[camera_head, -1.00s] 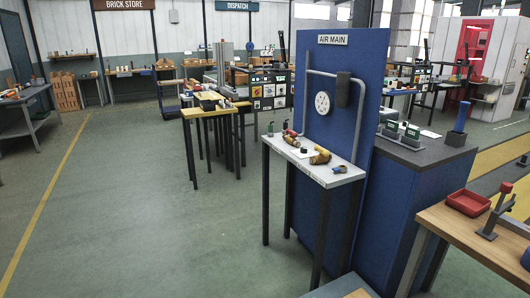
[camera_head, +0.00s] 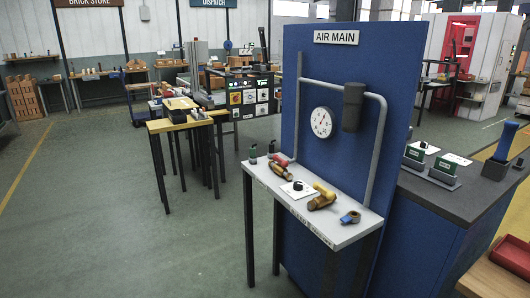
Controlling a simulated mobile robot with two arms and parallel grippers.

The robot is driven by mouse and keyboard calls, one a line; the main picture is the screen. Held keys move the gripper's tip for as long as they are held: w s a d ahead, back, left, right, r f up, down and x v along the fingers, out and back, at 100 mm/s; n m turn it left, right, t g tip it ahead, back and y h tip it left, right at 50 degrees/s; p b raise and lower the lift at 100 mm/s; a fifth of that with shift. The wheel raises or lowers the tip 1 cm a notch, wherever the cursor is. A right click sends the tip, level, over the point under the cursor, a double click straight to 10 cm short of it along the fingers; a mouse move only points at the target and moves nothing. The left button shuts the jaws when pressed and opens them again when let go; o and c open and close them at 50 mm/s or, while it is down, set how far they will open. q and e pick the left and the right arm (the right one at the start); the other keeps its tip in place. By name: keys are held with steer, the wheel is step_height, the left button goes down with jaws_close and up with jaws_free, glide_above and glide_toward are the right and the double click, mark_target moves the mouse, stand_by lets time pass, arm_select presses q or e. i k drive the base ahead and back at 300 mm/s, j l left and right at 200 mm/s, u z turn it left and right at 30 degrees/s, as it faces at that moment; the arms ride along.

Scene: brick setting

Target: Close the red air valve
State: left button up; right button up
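The blue air main panel (camera_head: 347,75) stands right of centre under a sign that reads AIR MAIN (camera_head: 336,37). A grey pipe (camera_head: 374,160) runs down its front, with a round white gauge (camera_head: 321,122) and a dark cylinder (camera_head: 352,107). A small red piece (camera_head: 279,160) sits low by the pipe's left leg, just above the shelf; it may be the air valve's lever, but it is too small to tell its position. Neither of my grippers is in view.
The narrow grey shelf (camera_head: 345,236) before the panel holds small green-and-black items, a tan roll, a white card and a dark ring-ended piece (camera_head: 350,217). A dark-topped blue counter (camera_head: 465,200) stands right. Open green floor (camera_head: 110,230) lies left.

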mark_target(284, 163)
steer(key=i+j, duration=0.3)
steer(key=i, duration=0.15)
steer(key=i+j+u, duration=0.15)
steer(key=i+j, duration=0.4)
steer(key=i, duration=0.3)
steer(key=i+j+u, duration=0.1)
steer(key=i+j, duration=0.2)
steer(key=i, duration=0.15)
